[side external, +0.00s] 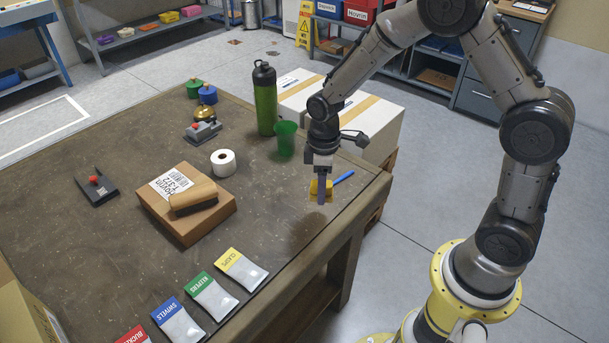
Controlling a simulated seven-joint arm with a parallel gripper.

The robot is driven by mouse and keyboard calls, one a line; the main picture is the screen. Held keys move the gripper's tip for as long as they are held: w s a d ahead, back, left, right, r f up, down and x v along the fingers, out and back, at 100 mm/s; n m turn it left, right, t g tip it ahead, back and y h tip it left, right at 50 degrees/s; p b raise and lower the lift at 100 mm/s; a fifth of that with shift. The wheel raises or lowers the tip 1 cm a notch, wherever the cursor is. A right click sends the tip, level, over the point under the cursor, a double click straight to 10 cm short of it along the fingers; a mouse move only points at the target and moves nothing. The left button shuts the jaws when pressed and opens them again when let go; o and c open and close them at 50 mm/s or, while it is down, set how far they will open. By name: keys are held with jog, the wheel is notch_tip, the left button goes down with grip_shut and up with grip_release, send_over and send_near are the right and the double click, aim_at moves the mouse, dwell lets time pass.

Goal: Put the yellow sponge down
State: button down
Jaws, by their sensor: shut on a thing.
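The yellow sponge (314,188) is a small yellow block held between the fingers of my gripper (321,194). My gripper points down over the right part of the brown table (270,212), near its right edge. It is shut on the sponge. A dark soft shadow lies on the table below and left of it, and the sponge appears to be above the surface. The fingers hide part of the sponge.
A blue marker-like stick (344,176) lies just right of the sponge. A green cup (286,139) and green bottle (265,98) stand behind. Packets (242,269) line the front edge.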

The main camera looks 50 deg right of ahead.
jog(key=m, duration=0.2)
jog(key=w+f+m, duration=0.1)
jog(key=shift+d+f+m, duration=0.1)
jog(key=shift+d+m, duration=0.15)
jog(key=shift+m, duration=0.05)
jog(key=m, duration=0.2)
jog(key=w+m, duration=0.1)
jog(key=shift+m, duration=0.4)
jog(key=shift+s+n, duration=0.3)
jog(key=shift+n, duration=0.8)
jog(key=n, duration=0.1)
jog(key=s+n, duration=0.1)
jog(key=n, duration=0.1)
jog(key=shift+a+r, duration=0.15)
jog(key=shift+r, duration=0.2)
jog(key=s+a+r+n, duration=0.2)
jog(key=a+r+n, duration=0.3)
jog(key=n, duration=0.6)
notch_tip(320, 180, up, 2)
jog(key=shift+s+r, duration=0.15)
jog(key=shift+s, duration=0.1)
